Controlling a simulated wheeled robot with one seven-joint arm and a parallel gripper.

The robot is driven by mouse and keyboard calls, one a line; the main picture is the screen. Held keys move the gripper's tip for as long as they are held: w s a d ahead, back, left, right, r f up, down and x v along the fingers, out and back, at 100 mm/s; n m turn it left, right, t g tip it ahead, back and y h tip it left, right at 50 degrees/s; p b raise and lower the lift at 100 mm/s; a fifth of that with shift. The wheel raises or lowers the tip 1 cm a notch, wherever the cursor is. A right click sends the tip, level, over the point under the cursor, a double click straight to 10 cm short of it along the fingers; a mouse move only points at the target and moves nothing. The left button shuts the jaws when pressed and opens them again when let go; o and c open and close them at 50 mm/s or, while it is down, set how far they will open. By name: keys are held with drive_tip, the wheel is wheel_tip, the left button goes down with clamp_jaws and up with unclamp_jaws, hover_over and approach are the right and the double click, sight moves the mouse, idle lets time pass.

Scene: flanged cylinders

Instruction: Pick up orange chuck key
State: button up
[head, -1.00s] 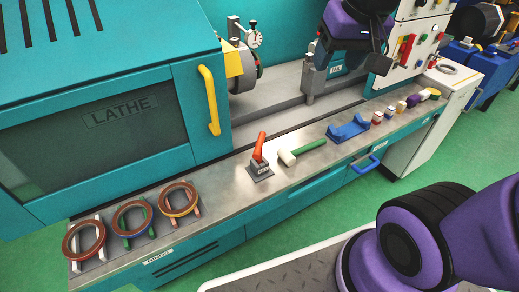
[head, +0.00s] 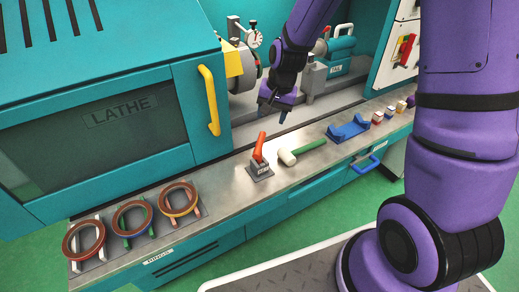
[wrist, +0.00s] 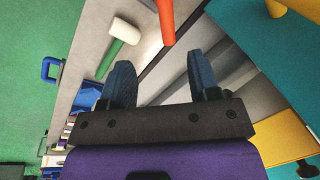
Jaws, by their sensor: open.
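The orange chuck key (head: 259,146) stands upright, slightly tilted, in a small grey holder (head: 260,171) on the lathe's front ledge. In the wrist view the chuck key (wrist: 166,20) shows at the top, beyond the fingertips and roughly between them. My gripper (head: 272,115) is open and empty, above and a little behind the chuck key in the head view. Its two dark fingers also show in the wrist view (wrist: 158,70).
A mallet with a green handle (head: 308,146) and white head lies just right of the holder. A blue cradle (head: 348,130) is further right. Ringed stands (head: 178,200) are at left. The yellow door handle (head: 210,100) and dial gauge (head: 254,39) are near my gripper.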

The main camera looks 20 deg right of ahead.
sight(261, 142)
drive_tip(key=f, duration=0.2)
drive_tip(key=a+f, duration=0.1)
drive_tip(key=f, duration=0.2)
drive_tip(key=w+f, duration=0.1)
drive_tip(key=f, duration=0.1)
drive_tip(key=shift+a+f, duration=0.2)
drive_tip(key=shift+f, duration=0.05)
drive_tip(key=f, duration=0.2)
drive_tip(key=a+f, duration=0.1)
drive_tip(key=f, duration=0.1)
drive_tip(key=shift+w+a, duration=0.15)
drive_tip(key=shift+a, duration=0.05)
drive_tip(key=shift+w+a+f, duration=0.1)
drive_tip(key=shift+f, duration=0.5)
clamp_jaws()
